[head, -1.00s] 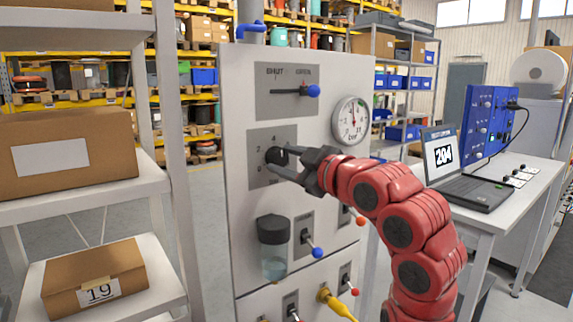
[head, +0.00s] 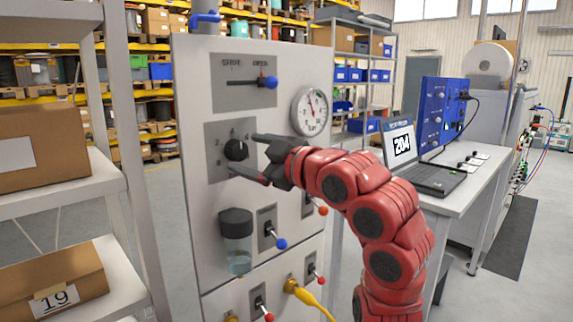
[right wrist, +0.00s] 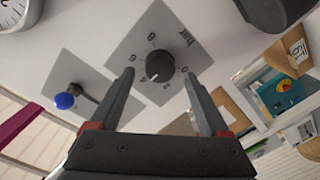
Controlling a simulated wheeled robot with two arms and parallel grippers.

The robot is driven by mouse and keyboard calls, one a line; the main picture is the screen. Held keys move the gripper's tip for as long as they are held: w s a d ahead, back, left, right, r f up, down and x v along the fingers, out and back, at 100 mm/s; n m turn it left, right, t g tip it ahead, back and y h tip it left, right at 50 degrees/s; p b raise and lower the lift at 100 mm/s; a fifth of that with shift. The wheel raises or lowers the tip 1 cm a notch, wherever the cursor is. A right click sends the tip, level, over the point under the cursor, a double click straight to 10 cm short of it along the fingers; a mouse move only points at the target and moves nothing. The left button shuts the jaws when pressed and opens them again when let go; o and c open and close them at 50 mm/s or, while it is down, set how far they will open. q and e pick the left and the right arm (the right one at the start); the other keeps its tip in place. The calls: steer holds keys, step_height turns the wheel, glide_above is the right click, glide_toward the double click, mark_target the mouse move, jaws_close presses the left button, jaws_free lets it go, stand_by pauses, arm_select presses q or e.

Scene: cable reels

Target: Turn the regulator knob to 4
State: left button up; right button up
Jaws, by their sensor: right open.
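The dark regulator knob (head: 236,149) sits on a grey numbered plate on the upright panel. It also shows in the right wrist view (right wrist: 160,66), where a white mark on its face points toward the lower left. My right gripper (head: 242,152) is open at the knob, one finger on either side. In the right wrist view the fingertips (right wrist: 159,76) flank the knob with a gap on both sides. My left gripper is not in view.
A clear cup with a dark top (head: 237,240) juts out below. More levers and a yellow plug (head: 298,288) are lower down.

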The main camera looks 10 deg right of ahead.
steer(key=b+v, duration=0.1)
steer(key=v, duration=1.4)
steer(key=shift+s+d+b, duration=0.15)
steer(key=shift+d+b, duration=0.05)
steer(key=shift+b, duration=0.1)
steer(key=shift+f, duration=0.1)
